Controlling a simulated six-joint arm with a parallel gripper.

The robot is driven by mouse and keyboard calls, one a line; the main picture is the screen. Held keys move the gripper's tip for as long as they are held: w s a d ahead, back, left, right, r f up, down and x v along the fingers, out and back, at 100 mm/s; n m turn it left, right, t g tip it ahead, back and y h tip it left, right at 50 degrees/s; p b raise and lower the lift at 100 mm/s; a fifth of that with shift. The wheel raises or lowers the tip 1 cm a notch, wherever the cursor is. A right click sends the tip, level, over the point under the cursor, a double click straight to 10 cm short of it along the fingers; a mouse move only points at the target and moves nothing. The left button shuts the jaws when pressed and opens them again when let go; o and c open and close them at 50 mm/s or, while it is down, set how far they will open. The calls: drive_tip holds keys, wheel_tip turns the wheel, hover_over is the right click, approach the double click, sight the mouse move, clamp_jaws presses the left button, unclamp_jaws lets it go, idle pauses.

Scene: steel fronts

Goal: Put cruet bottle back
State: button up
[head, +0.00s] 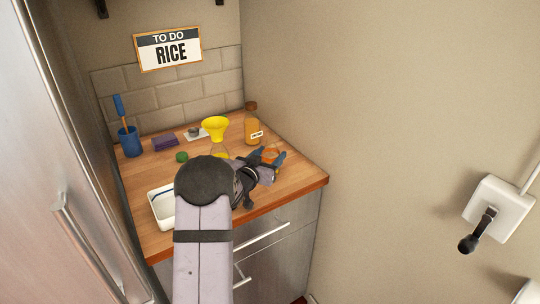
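An amber bottle (252,128) with a brown top and a pale label stands upright at the back right of the wooden counter (292,182), by the side wall; it may be the cruet bottle. My gripper (271,158) is low over the right side of the counter, in front of that bottle and apart from it. Its dark fingers are spread around or beside an orange thing (271,153). The arm partly hides this thing, and I cannot tell whether the fingers grip it.
A yellow funnel (215,127) sits above a partly hidden clear vessel. Walls close the back and right; a steel front (40,130) borders the left.

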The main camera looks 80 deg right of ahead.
drive_tip(key=shift+o, duration=0.8)
drive_tip(key=shift+r, duration=0.15)
drive_tip(key=shift+a, duration=0.15)
drive_tip(key=b+v, duration=0.1)
drive_tip(key=v, duration=1)
drive_tip(key=shift+a+b, duration=0.35)
drive_tip(key=shift+a, duration=0.05)
